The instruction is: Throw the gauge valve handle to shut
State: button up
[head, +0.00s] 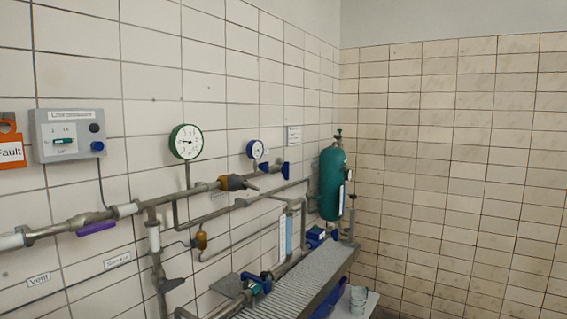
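A round gauge with a green rim (186,141) stands on a thin pipe on the tiled wall, left of centre. A smaller blue-rimmed gauge (255,150) is to its right. A purple lever (96,228) lies along the grey pipe at left, nearly in line with it. A dark grey handle (172,285) is on the vertical pipe at lower left. A blue handle (285,170) is on the pipe right of the blue gauge. No readable label marks any of these as the gauge valve handle. My gripper is not in view.
A grey control box (70,135) and an orange "Fault" tag (10,145) hang at left. A green tank (332,183) stands near the corner. A ribbed grey surface (300,278) and a whitish bucket (358,298) are below. The right wall is bare.

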aim_at(263, 167)
jog(key=u, duration=0.1)
jog(key=i, duration=0.85)
jog(key=u, duration=0.3)
